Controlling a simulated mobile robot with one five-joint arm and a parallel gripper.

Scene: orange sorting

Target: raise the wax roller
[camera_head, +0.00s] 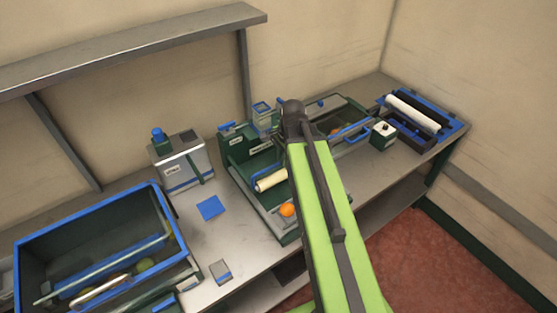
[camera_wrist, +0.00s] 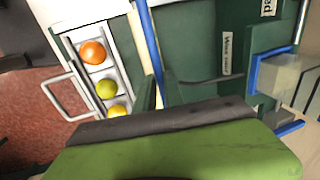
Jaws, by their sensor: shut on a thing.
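The wax roller (camera_head: 270,180) is a cream cylinder on the green machine (camera_head: 238,153) in the middle of the bench. Its right end passes behind my lime arm. My gripper (camera_head: 281,137) is small and dark at the arm's far end, above the machine, and mostly covered by the arm's joint. It is shut; the place of contact is hidden, and the roller's assembly is the likely thing held.
An orange (camera_head: 287,210) lies in the machine's front lane. Several fruits (camera_wrist: 106,89) lie in a lane at the wrist view's left. A blue-rimmed bin (camera_head: 95,205) stands left, a white-roller tray (camera_head: 412,108) far right.

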